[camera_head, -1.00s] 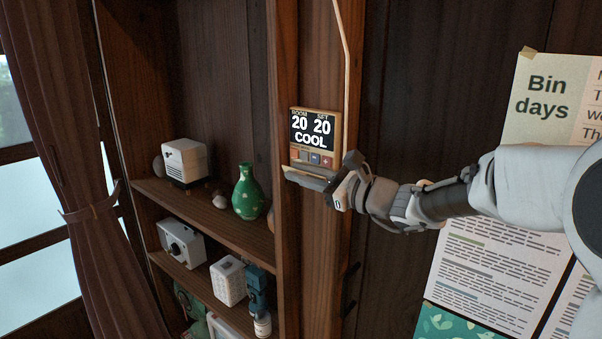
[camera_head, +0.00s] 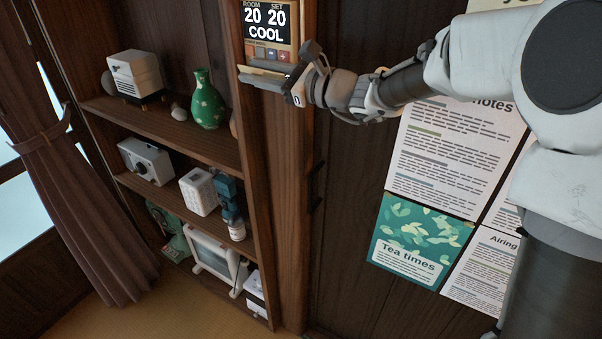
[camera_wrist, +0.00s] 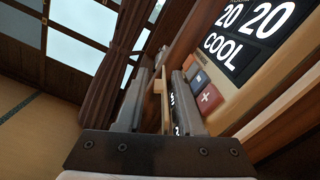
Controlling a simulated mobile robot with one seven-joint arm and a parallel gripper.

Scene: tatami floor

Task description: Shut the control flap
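The control panel (camera_head: 290,30) is a tan-framed unit on the wooden post, with a dark screen reading 20, 20 and COOL. A row of small buttons, including a red plus (camera_wrist: 208,98), shows uncovered below the screen. The control flap (camera_wrist: 160,86) appears as a narrow tan edge between my fingers in the wrist view, standing out from the panel; most of it is hidden. My gripper (camera_head: 267,79) is just below the buttons, pointing left. In the wrist view its fingers (camera_wrist: 155,100) are apart, one each side of the tan edge, with a visible gap.
A shelf (camera_head: 190,130) left of the post holds a green vase (camera_head: 208,100), a white box-like device (camera_head: 135,72) and other small items. Papers, including a Tea times poster (camera_head: 420,240), are on the dark wall at right. A curtain (camera_head: 75,170) hangs at far left.

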